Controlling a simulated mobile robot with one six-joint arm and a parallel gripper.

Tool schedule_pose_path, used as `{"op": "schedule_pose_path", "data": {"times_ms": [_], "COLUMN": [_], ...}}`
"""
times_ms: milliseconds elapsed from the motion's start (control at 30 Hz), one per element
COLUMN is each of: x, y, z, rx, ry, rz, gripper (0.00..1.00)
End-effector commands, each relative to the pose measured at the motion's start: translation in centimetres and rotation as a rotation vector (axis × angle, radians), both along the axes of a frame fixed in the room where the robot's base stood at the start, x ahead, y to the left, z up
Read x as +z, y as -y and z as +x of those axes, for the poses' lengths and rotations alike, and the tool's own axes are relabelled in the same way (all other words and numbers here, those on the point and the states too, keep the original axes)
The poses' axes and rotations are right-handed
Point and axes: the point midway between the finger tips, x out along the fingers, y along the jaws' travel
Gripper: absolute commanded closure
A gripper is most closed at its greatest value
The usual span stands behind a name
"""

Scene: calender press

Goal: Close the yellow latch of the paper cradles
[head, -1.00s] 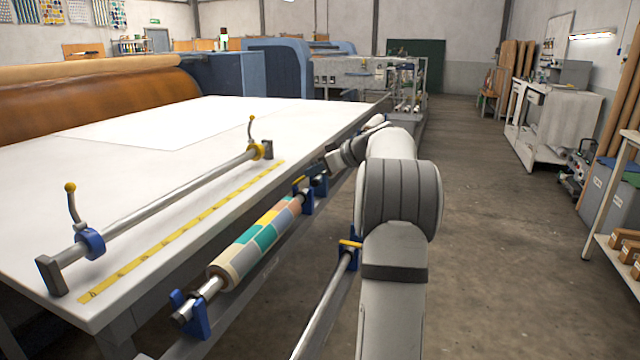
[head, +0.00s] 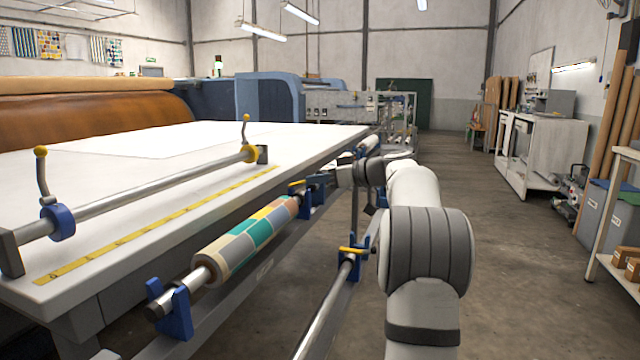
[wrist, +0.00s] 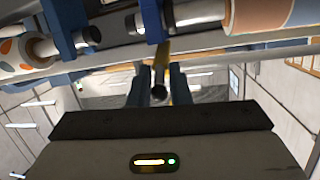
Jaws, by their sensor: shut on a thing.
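A paper roll with coloured patches (head: 246,240) lies on a steel shaft along the table's side. The shaft rests in a near blue cradle (head: 178,312) and a far blue cradle (head: 306,204). A yellow latch (head: 296,185) shows at the far cradle. My gripper (head: 318,181) is at that far cradle, small and partly hidden in the head view. In the wrist view my gripper (wrist: 159,88) is shut on the yellow latch (wrist: 162,52), which lies between its fingers. A blue cradle (wrist: 152,18) and the roll's end (wrist: 270,16) are just beyond.
A lower rail (head: 325,310) has another blue cradle with a yellow latch (head: 350,250), close beside my arm. The white table (head: 130,215) carries a steel bar with yellow-knobbed levers (head: 150,195). Another patterned roll (wrist: 15,58) is at left in the wrist view. Floor at right is open.

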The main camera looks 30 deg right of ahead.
Motion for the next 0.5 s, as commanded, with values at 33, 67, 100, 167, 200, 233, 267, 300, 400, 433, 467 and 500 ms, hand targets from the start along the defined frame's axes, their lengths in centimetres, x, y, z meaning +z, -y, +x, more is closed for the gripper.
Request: {"op": "schedule_pose_path", "data": {"times_ms": [33, 67, 100, 167, 200, 233, 267, 300, 400, 433, 467, 500], "x": [-1.09, -1.16, -1.26, -1.36, -1.42, -1.45, -1.47, -1.5, -1.54, -1.54, -1.54, -1.55], "y": [0.31, 0.3, 0.29, 0.27, 0.26, 0.26, 0.25, 0.24, 0.23, 0.22, 0.21, 0.2], "z": [0.0, 0.0, 0.0, 0.0, -0.01, -0.01, 0.0, 0.0, 0.0, 0.01, 0.01, 0.02], "rx": [-0.004, -0.004, -0.003, -0.002, -0.002, -0.002, -0.001, -0.001, -0.001, 0.0, 0.0, 0.0], "ry": [-0.011, -0.011, -0.012, -0.012, -0.013, -0.014, -0.014, -0.015, -0.015, -0.016, -0.016, -0.016], "rz": [-0.003, -0.003, -0.003, -0.002, -0.003, -0.002, -0.002, -0.002, -0.001, -0.002, -0.002, -0.002], "gripper": [1.0, 1.0, 1.0, 1.0, 1.0, 1.0, 1.0, 1.0, 1.0, 1.0, 1.0, 1.0]}}
